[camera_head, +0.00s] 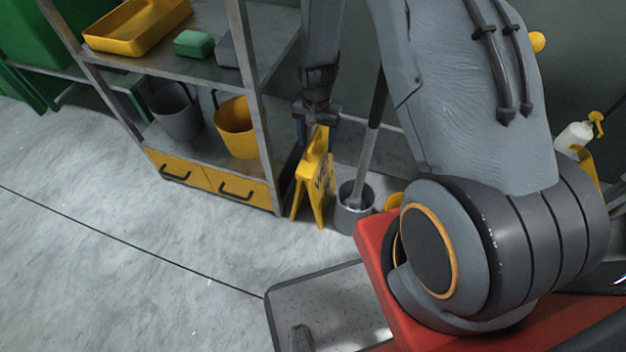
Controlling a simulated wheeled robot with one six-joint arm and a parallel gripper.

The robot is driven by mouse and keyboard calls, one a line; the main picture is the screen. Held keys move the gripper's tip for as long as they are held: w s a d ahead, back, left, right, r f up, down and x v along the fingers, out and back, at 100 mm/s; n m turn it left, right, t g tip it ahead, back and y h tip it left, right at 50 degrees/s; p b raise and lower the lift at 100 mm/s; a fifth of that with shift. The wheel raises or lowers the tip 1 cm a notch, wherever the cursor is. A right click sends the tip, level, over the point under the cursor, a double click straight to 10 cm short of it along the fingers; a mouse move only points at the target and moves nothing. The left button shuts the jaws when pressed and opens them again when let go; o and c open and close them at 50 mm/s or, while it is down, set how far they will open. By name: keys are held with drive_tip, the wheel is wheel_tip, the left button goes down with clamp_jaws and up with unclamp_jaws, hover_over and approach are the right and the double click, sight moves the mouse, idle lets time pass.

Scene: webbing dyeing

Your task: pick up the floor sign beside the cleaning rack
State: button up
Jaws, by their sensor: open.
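The yellow floor sign (318,183) stands upright and spread on the floor, just right of the cleaning rack (262,130). It has dark lettering on its face. My gripper (317,122) points down at the top of the sign. Its jaws are open, with the sign's top edge close below or between them; I cannot tell whether they touch it. My gripper and arm hide part of the wall side behind the sign.
A grey bucket (354,217) with a mop handle stands right beside the sign. The rack holds a yellow tray (137,27), a green block (194,44), a grey bucket (176,113) and a yellow bucket (236,128). A spray bottle (574,137) is at right. Floor at left is clear.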

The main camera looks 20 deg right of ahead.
drive_tip(key=f, duration=0.2)
drive_tip(key=f+b, duration=0.1)
drive_tip(key=f, duration=0.5)
drive_tip(key=shift+w+a, duration=0.2)
drive_tip(key=shift+a, duration=0.05)
drive_tip(key=shift+r, duration=0.1)
clamp_jaws()
